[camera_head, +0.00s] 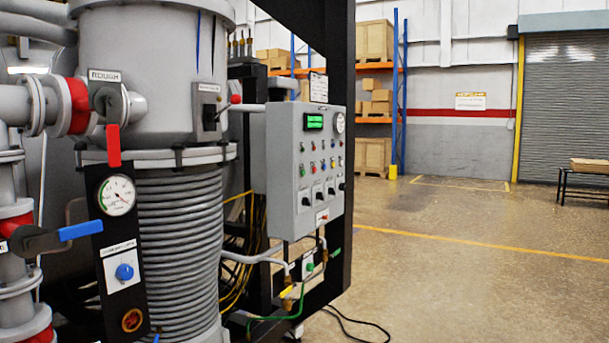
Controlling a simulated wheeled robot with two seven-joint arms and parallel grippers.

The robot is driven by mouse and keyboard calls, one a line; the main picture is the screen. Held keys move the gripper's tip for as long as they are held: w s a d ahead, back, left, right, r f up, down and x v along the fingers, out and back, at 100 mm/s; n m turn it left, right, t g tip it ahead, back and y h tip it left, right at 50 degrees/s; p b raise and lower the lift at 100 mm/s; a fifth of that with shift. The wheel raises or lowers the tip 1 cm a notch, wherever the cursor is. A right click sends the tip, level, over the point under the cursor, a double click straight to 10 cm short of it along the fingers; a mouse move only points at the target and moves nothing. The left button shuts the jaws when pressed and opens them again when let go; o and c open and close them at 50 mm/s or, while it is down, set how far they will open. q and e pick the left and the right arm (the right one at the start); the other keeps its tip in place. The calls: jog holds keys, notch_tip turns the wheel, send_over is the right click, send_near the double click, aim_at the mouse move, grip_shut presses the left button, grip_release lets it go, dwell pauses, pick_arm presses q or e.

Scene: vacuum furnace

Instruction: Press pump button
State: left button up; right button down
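A grey control panel (283,150) stands right of the furnace column, with a green display (314,121), a round gauge (340,122), several small coloured buttons and a row of black knobs. Its labels are too small to read, so I cannot tell which button is the pump button. A small box below the panel carries a green button (310,267). On a black plate at the left, a white box carries a blue round control (124,271) under a gauge (117,195). Neither of my grippers is in view.
A red handle (113,146) under a "ROUGH" label and a blue lever (80,231) stick out at the left. A ribbed grey cylinder (180,255) stands beside them. A black cable (358,323) lies on the floor. The floor at the right is open, with shelves (373,97) behind.

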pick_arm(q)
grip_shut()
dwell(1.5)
